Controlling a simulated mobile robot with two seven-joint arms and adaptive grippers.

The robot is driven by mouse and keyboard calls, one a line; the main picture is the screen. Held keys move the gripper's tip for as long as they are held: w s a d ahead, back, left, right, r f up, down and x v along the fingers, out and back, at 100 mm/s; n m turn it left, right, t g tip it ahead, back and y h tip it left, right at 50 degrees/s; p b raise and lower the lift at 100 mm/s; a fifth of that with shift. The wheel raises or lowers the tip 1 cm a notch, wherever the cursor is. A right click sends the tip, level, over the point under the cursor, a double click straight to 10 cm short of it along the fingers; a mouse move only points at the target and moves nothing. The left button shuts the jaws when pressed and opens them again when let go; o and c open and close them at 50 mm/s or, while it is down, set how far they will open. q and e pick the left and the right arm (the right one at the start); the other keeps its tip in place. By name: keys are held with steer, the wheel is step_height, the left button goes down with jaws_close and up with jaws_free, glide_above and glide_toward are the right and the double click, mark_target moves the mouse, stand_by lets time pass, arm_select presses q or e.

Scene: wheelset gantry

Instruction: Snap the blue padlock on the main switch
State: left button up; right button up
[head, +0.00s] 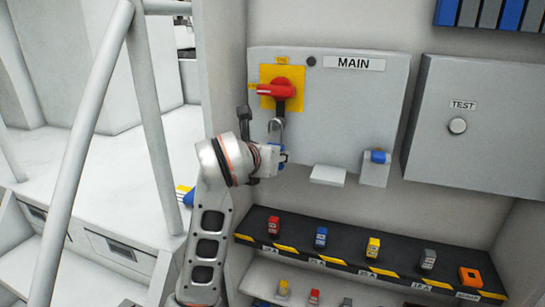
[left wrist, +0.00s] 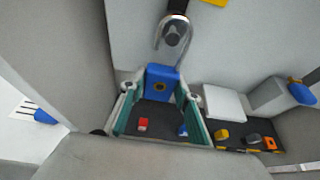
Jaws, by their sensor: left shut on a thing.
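The blue padlock (left wrist: 161,84) sits between the green-lined fingers of my left gripper (left wrist: 157,108), which is shut on it. Its metal shackle (left wrist: 174,28) points up; a dark round end shows inside the loop in the left wrist view. In the head view the shackle (head: 276,124) is just below the dark lower part of the main switch (head: 279,90), a red handle on a yellow plate. I cannot tell whether the shackle is through the switch or closed. In the head view my left gripper (head: 274,160) mostly hides the padlock body (head: 282,160). My right gripper is not in view.
The grey MAIN box (head: 340,120) carries the switch. Below it are a white ledge (head: 328,175) and a bracket with a blue part (head: 378,157). A striped black shelf (head: 345,250) holds several small coloured blocks. A TEST box (head: 470,140) stands right; a pale post is left.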

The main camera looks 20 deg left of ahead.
arm_select(q)
steer(key=shift+w+b, duration=0.3)
steer(key=shift+w, duration=0.65)
steer(key=o, duration=1.3)
steer(key=shift+c, duration=0.2)
steer(key=shift+s, duration=0.1)
steer(key=v, duration=1.1)
steer(key=shift+s+r, duration=0.25)
steer(key=shift+s, duration=0.1)
